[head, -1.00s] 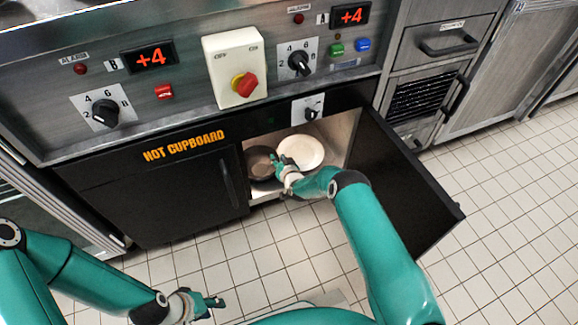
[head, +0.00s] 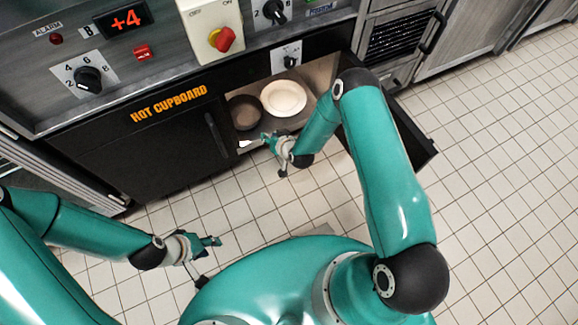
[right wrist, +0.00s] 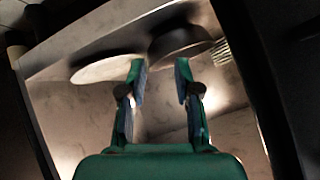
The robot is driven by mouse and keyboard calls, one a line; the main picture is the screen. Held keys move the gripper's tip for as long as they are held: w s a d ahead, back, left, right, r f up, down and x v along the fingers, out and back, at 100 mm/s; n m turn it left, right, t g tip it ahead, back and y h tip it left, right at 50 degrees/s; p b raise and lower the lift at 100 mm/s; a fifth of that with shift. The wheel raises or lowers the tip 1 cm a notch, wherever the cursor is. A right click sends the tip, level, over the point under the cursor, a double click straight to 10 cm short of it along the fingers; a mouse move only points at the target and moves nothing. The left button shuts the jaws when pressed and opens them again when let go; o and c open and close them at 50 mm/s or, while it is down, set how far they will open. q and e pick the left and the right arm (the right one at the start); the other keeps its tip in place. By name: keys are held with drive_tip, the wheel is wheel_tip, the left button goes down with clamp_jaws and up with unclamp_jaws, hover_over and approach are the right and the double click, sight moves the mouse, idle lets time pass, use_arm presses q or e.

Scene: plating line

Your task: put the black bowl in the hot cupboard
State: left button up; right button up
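The black bowl (head: 244,112) stands inside the hot cupboard (head: 270,125), on its floor at the left of the opening, beside a white plate. The bowl also shows in the right wrist view (right wrist: 182,42), apart from the fingers. My right gripper (head: 268,138) is just in front of the cupboard's opening. In the right wrist view it (right wrist: 160,75) is open, with nothing between its fingers. My left gripper (head: 212,241) hangs low over the floor at the left, with nothing seen in it; its finger gap is too small to tell.
The white plate (head: 284,98) lies right of the bowl in the cupboard. The cupboard's right door (head: 408,140) stands open, close to my right arm. The left door (head: 150,150) is shut. The tiled floor (head: 500,200) at the right is clear.

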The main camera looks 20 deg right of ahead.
drive_tip(key=s+a+r+g, duration=0.1)
drive_tip(key=s+r+g, duration=0.1)
drive_tip(key=s, duration=0.7)
drive_tip(key=s+a+r+g+y, duration=0.1)
drive_tip(key=s+a+r+g, duration=0.1)
drive_tip(key=s, duration=0.7)
drive_tip(key=s+a+r+n+g+y, duration=0.1)
drive_tip(key=s+r+g, duration=0.3)
drive_tip(key=s, duration=0.6)
drive_tip(key=shift+a+g, duration=0.6)
drive_tip(key=shift+a, duration=0.15)
wheel_tip(320, 180, up, 29)
drive_tip(key=p, duration=2.8)
drive_tip(key=shift+f+p, duration=0.15)
drive_tip(key=shift+p, duration=0.25)
